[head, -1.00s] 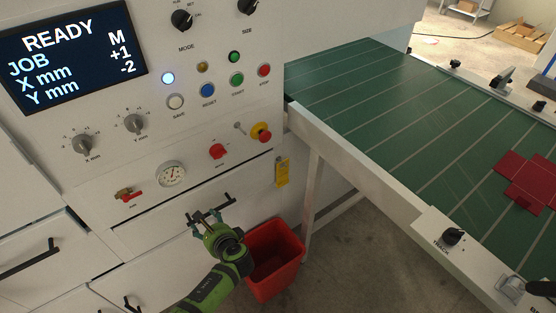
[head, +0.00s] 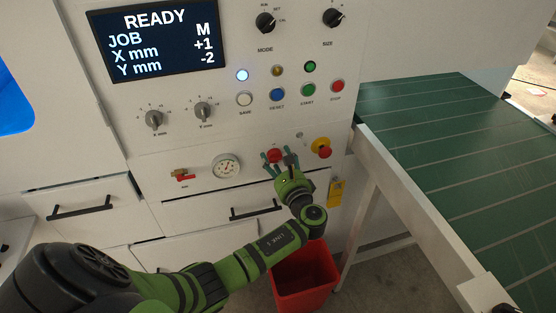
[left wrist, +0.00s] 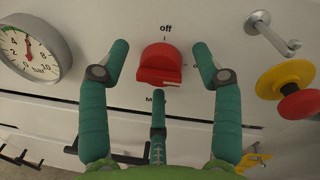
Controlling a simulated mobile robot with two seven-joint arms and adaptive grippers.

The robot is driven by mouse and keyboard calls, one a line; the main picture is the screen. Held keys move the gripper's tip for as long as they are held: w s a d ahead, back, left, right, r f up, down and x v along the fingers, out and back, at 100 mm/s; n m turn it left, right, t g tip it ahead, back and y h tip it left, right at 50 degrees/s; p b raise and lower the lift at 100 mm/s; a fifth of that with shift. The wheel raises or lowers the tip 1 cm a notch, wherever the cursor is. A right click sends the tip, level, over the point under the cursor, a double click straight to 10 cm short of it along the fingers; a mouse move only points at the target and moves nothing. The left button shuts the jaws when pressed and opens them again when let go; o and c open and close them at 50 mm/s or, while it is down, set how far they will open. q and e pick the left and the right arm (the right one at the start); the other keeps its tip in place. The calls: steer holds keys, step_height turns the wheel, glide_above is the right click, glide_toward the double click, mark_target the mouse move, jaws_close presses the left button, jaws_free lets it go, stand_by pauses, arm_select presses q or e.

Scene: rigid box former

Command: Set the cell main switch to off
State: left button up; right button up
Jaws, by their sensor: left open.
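The main switch is a red rotary knob (head: 274,155) on the lower white panel. In the left wrist view the red knob (left wrist: 160,64) sits under the label "off". Another label at its right is partly hidden by a finger, and one below is mostly covered. A short white mark shows on the knob's lower right edge; its handle lies roughly crosswise, not upright. My left gripper (head: 279,163) is open in front of the knob. In the wrist view its teal fingers (left wrist: 160,75) stand left, right and below the knob, apparently not gripping it. My right gripper is not in view.
A pressure gauge (head: 226,167) and red-handled valve (head: 184,175) are at left. A drawer handle (head: 256,211) and red bin (head: 304,277) lie below.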

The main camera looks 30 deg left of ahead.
arm_select(q)
steer(key=shift+c, duration=0.8)
steer(key=c, duration=1)
